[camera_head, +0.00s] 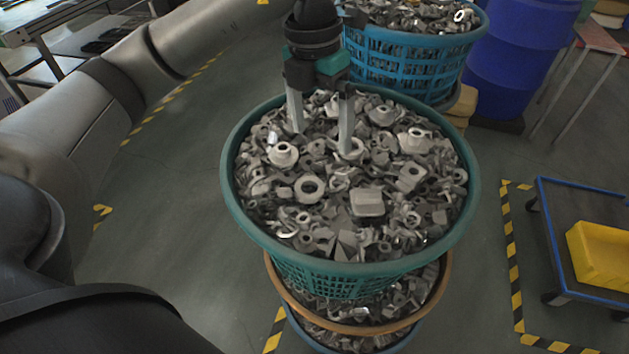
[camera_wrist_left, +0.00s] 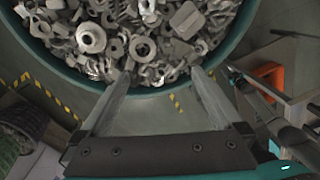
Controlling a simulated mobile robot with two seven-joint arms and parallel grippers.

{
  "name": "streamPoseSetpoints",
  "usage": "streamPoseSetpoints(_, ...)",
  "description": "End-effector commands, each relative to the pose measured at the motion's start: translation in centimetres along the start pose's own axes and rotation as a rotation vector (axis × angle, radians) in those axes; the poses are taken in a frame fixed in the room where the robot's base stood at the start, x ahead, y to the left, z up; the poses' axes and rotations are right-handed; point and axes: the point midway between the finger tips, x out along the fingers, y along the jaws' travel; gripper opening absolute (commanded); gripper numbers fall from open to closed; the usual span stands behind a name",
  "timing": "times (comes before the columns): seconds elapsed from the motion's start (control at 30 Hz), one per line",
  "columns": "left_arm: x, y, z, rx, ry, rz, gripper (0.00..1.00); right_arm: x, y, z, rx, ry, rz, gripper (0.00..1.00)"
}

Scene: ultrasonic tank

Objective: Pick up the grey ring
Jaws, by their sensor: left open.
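Many grey metal parts fill the round teal basket (camera_head: 236,208), several of them ring-shaped. A thick grey ring (camera_head: 310,187) lies on top of the pile, left of its middle in the head view. A ring with a round hole (camera_wrist_left: 143,48) also shows in the left wrist view; I cannot tell whether it is the same one. My left gripper (camera_head: 322,141) is open, pointing down over the back half of the pile, behind the thick ring. Its fingers (camera_wrist_left: 162,76) are empty in the left wrist view. Fingertip contact with parts is unclear. My right gripper is not in view.
A flanged part (camera_head: 284,154) and a flat block (camera_head: 367,202) lie near the thick ring. A blue basket (camera_head: 400,62) of parts and a blue barrel (camera_head: 520,60) stand behind. A blue cart (camera_head: 552,235) with a yellow bin (camera_head: 602,254) is at right.

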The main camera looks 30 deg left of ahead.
Motion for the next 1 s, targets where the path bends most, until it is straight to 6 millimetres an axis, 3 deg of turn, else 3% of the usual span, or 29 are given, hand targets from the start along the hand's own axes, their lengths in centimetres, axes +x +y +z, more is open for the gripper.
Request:
streamPoseSetpoints(0.17, -0.3, 2.1, -0.4, -0.043, 0.019, 0.081, 1.0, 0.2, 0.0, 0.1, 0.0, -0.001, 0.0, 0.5)
streamPoseSetpoints(0.6, 7.3, 2.8, -0.7, -0.042, 0.023, 0.08, 1.0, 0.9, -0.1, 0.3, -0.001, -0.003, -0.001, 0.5)
streamPoseSetpoints(1.0, 11.1, 3.3, -0.5, -0.042, 0.022, 0.079, 1.0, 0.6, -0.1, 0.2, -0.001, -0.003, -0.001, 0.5)
